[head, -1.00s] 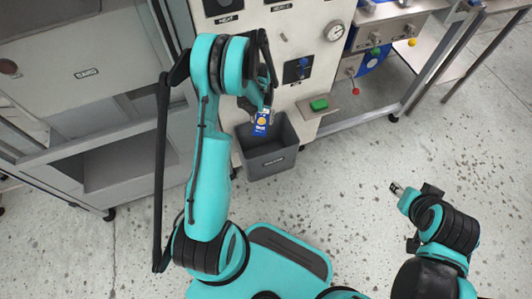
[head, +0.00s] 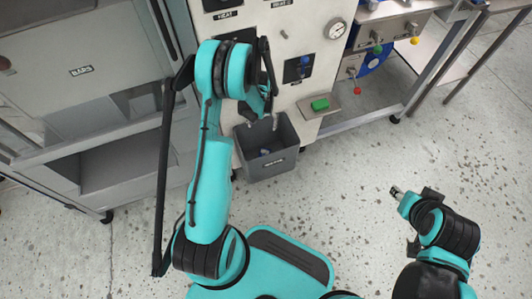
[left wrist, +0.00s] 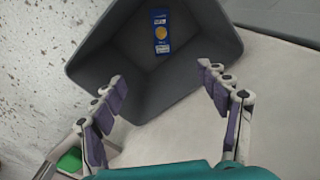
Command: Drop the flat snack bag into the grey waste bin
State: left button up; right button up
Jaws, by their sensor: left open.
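The flat snack bag (left wrist: 161,32) is blue with a yellow round mark. In the left wrist view it is inside the grey waste bin (left wrist: 95,62), by its far wall or floor; I cannot tell which. In the head view a small blue bit of the bag (head: 264,151) shows inside the bin (head: 268,166). My left gripper (head: 263,124) is over the bin's mouth; in the left wrist view its fingers (left wrist: 163,80) are spread apart with nothing between them. My right gripper (head: 396,192) is at the right, away from the bin; its jaw opening is too small to tell.
A panel with a gauge (head: 335,29) stands behind the bin. A green block (head: 320,104) sits on a small ledge there. A grey cabinet (head: 95,120) stands at the left and a steel table (head: 430,70) at the right. The speckled floor is clear at lower right.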

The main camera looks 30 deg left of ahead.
pick_arm(q)
notch_tip(320, 180, up, 12)
dwell(0.5)
dwell(0.3)
